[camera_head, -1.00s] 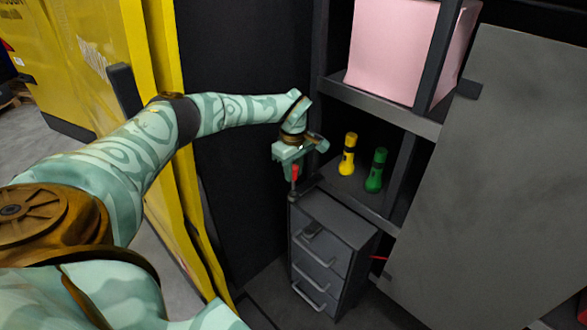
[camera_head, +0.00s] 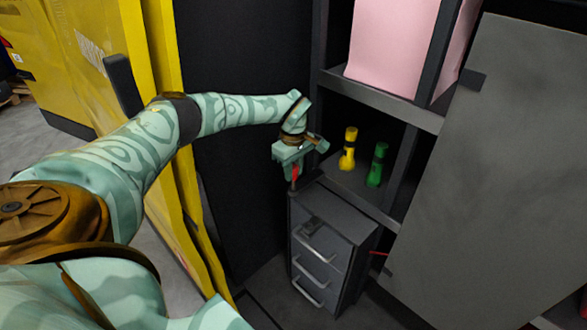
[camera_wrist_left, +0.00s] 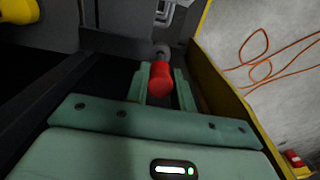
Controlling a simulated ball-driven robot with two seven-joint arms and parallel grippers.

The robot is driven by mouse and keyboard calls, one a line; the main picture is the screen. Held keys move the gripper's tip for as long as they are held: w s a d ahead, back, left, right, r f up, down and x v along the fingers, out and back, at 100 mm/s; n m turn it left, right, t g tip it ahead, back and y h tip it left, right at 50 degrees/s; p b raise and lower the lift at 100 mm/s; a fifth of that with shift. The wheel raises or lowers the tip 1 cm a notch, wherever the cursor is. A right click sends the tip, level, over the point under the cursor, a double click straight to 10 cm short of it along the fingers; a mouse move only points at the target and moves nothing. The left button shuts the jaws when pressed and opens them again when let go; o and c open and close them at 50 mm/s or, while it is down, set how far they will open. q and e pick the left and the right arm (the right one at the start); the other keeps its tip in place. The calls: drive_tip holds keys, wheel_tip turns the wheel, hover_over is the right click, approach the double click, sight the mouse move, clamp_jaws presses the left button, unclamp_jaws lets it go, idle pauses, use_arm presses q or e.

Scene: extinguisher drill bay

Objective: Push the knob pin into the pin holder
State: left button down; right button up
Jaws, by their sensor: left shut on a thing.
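The red knob pin (camera_head: 295,172) is held between the fingers of my left gripper (camera_head: 293,174), over the back left corner of the dark drawer cabinet. In the left wrist view the red knob (camera_wrist_left: 161,80) sits between the pale green fingers of my left gripper (camera_wrist_left: 160,88), which are shut on it. A grey round part shows at the knob's far end. I cannot tell whether it belongs to the pin or to the pin holder, nor how deep the pin sits. My right gripper is not in view.
The drawer cabinet (camera_head: 337,217) stands below the gripper. A yellow flashlight (camera_head: 348,150) and a green flashlight (camera_head: 377,165) stand on the shelf to its right. A pink box (camera_head: 390,45) is above. A grey panel (camera_head: 490,170) fills the right.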

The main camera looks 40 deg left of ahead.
sight(293, 189)
use_arm(q)
drive_tip(key=shift+f+b, duration=0.4)
drive_tip(key=shift+f, duration=0.3)
drive_tip(key=shift+f+b, duration=1)
drive_tip(key=shift+f, duration=0.5)
drive_tip(key=c, duration=1.1)
unclamp_jaws()
wheel_tip(293, 189, up, 16)
drive_tip(key=shift+r+b, duration=0.2)
drive_tip(key=shift+b, duration=0.75)
drive_tip(key=shift+d+f, duration=0.1)
